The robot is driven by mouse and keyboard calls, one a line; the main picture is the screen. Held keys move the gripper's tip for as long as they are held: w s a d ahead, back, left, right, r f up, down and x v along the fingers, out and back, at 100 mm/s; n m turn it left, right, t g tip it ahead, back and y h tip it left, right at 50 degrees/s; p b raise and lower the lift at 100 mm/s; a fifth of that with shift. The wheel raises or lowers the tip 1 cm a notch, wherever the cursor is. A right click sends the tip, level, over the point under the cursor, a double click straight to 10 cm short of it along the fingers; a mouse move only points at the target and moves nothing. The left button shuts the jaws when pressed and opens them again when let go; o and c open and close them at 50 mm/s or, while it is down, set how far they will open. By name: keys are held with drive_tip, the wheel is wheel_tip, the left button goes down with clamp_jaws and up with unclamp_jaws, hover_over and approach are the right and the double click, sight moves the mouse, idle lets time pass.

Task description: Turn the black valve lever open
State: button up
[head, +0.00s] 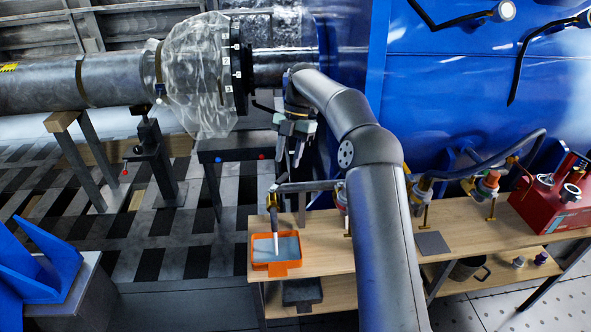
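My gripper (290,150) hangs beside the dark pipe flange, fingers pointing down, with a gap between them and nothing visible in it. Below it, a bent pipe with a brass-coloured valve fitting (272,201) ends in a pale spout over an orange tray (258,267). I cannot clearly make out a black lever on this fitting. The gripper is above the pipe and apart from it. A thin dark curved piece (264,107) shows just left of the gripper; I cannot tell what it is. My forearm hides part of the bench and pipework.
A wooden bench (322,250) carries the tray, a dark flat plate (432,243) and a red box (553,203). More fittings, one with an orange and green top (488,183), stand to the right. A large blue housing (470,90) rises behind. A plastic-wrapped pipe (195,75) is at left.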

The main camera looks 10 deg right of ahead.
drive_tip(key=s+r+b, duration=0.3)
drive_tip(key=s, duration=0.5)
drive_tip(key=shift+s+d+r, duration=0.15)
drive_tip(key=shift+d+r, duration=0.1)
drive_tip(key=shift+d, duration=0.1)
